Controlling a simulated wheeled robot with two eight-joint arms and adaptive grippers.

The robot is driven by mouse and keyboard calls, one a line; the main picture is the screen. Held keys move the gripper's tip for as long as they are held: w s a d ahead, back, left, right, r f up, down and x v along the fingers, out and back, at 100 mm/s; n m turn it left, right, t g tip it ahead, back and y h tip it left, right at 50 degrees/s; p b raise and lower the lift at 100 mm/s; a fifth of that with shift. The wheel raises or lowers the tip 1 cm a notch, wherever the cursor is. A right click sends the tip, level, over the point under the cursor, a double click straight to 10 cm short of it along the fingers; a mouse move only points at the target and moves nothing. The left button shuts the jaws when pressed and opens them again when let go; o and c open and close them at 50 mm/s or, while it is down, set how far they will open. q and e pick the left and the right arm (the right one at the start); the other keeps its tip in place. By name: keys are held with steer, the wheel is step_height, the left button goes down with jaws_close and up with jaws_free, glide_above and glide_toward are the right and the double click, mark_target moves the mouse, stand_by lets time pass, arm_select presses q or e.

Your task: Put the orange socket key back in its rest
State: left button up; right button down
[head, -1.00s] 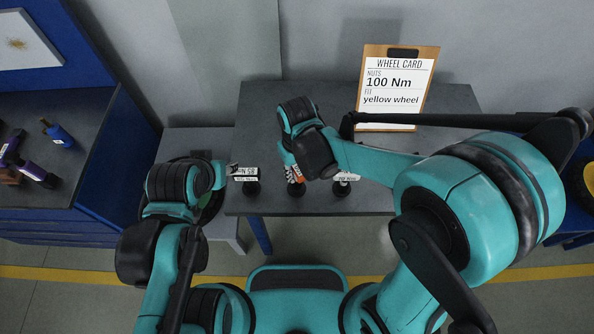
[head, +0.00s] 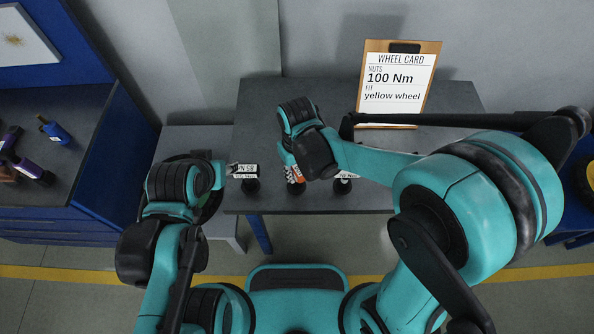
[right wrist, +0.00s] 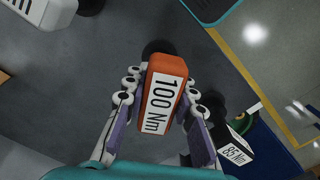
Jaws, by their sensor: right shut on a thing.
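The orange socket key (right wrist: 165,92) has a white label reading 100 Nm. My right gripper (right wrist: 163,84) is shut on it, with a finger on each side, in the right wrist view. A black round piece (right wrist: 158,48) shows just beyond the key; I cannot tell whether the key touches it. In the head view the orange key (head: 297,175) shows only partly beside my right gripper (head: 292,170), above the bench's front edge, between two white-labelled keys. My left gripper (head: 229,169) is by the left white-labelled key (head: 246,170), its fingers mostly hidden by its own wrist.
The right white-labelled key (head: 346,176) is close to my right wrist. The grey bench (head: 360,203) carries a clipboard card (head: 399,78) reading 100 Nm, yellow wheel. A lower grey stand (head: 190,140) is at left. A blue cabinet (head: 110,150) holds a blue bottle (head: 54,130).

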steer(key=shift+f+b, duration=0.4)
steer(key=shift+f, duration=0.2)
steer(key=c, duration=1.2)
jaws_free()
steer(key=shift+r, duration=0.1)
steer(key=shift+o, duration=0.2)
step_height(320, 180, up, 12)
steer(key=s+d+m+t, duration=0.2)
steer(key=d+m+t, duration=0.1)
steer(key=d, duration=0.6)
steer(key=s+d+m+t, duration=0.3)
steer(key=d+t, duration=0.1)
steer(key=d, duration=0.4)
steer(key=shift+d+r, duration=0.15)
steer(key=shift+d, duration=0.2)
